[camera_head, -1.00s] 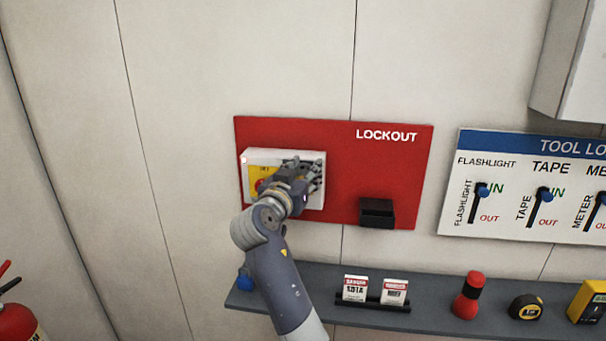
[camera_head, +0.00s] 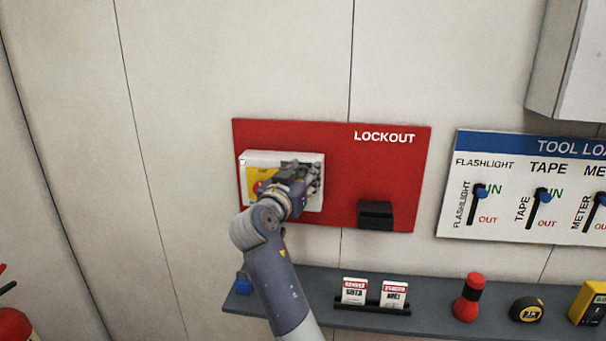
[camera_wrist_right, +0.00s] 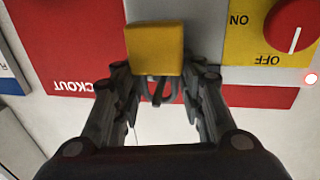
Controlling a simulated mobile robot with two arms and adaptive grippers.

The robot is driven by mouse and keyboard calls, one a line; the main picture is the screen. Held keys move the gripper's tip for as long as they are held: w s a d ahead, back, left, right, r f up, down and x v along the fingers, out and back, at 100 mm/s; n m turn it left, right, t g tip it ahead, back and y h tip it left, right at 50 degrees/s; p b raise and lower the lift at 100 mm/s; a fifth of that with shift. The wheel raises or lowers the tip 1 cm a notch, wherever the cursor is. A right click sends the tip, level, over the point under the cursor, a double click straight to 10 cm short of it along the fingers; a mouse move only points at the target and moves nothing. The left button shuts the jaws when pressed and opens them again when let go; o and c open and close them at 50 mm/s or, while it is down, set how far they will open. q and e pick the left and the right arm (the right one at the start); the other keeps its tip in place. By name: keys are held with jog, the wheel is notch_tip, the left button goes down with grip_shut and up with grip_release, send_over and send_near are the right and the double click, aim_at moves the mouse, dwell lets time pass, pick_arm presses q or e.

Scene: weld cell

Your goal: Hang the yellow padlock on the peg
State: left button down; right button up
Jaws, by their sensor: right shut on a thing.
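The yellow padlock (camera_wrist_right: 153,48) is between the fingertips of my right gripper (camera_wrist_right: 158,72), which is shut on it. Its dark shackle (camera_wrist_right: 158,95) shows below the body in the wrist view, which looks upside down. In the head view my right gripper (camera_head: 305,172) is in front of the right part of the white switch box (camera_head: 285,155) and hides the padlock. The box has a yellow ON/OFF plate with a red knob (camera_wrist_right: 290,25). I cannot make out the peg in either view. My left gripper is not in view.
The box is on a red LOCKOUT board (camera_head: 385,160) with a black holder (camera_head: 375,215). Below, a grey shelf (camera_head: 430,312) carries tags (camera_head: 354,291), a red-and-black item (camera_head: 468,298) and a tape measure (camera_head: 526,309). A tool board (camera_head: 520,190) hangs at right.

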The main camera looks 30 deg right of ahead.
jog(key=o, duration=1)
jog(key=shift+f, duration=0.15)
jog(key=shift+o, duration=1.1)
jog(key=shift+d, duration=0.1)
jog(key=shift+w+f, duration=0.1)
jog(key=shift+w, duration=0.1)
jog(key=shift+s+a, duration=0.15)
jog(key=shift+a, duration=0.05)
jog(key=v, duration=0.7)
